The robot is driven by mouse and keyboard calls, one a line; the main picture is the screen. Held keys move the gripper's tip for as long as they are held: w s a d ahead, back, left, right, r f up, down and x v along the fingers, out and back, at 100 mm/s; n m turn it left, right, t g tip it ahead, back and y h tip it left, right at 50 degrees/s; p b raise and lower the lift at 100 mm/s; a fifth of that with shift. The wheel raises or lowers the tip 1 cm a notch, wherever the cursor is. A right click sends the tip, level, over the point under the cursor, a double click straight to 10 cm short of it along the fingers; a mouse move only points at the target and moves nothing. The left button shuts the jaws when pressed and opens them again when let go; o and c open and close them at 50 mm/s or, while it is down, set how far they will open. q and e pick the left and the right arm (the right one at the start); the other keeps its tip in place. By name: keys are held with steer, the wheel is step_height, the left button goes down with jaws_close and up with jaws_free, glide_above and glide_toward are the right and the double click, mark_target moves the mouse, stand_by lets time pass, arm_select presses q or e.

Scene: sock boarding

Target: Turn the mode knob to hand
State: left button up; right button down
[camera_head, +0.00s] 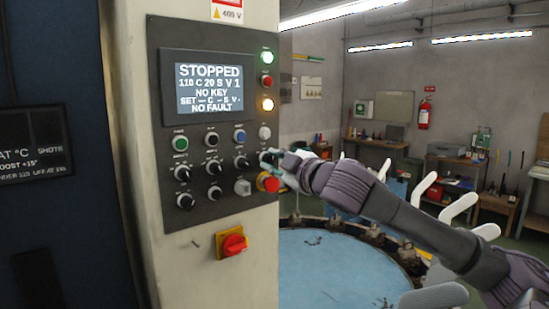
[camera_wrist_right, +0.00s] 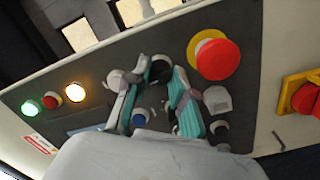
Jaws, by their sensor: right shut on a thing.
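The dark control panel (camera_head: 215,185) stands on a pale cabinet and carries several buttons and knobs. My right gripper (camera_head: 272,158) reaches in from the right to the panel's right edge, just above the red emergency button (camera_head: 268,182). In the right wrist view my right gripper (camera_wrist_right: 157,78) has its teal fingers on either side of a black knob (camera_wrist_right: 160,69), which I take for the mode knob. It is shut on this knob. The fingers hide much of the knob, and I cannot read its label or pointer. My left gripper is not in view.
The screen (camera_head: 208,87) reads STOPPED, NO KEY, NO FAULT. Green, red and amber lamps (camera_head: 267,104) line the panel's right edge. A red rotary switch (camera_head: 234,243) sits below the panel. A round blue table (camera_head: 340,270) lies under my right arm.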

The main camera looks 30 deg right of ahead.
steer(key=n+p, duration=0.3)
steer(key=n, duration=0.1)
steer(key=shift+n+p, duration=1.05)
steer(key=shift+n, duration=0.65)
steer(key=shift+f, duration=0.1)
steer(key=c, duration=1)
jaws_free()
steer(key=shift+o, duration=0.2)
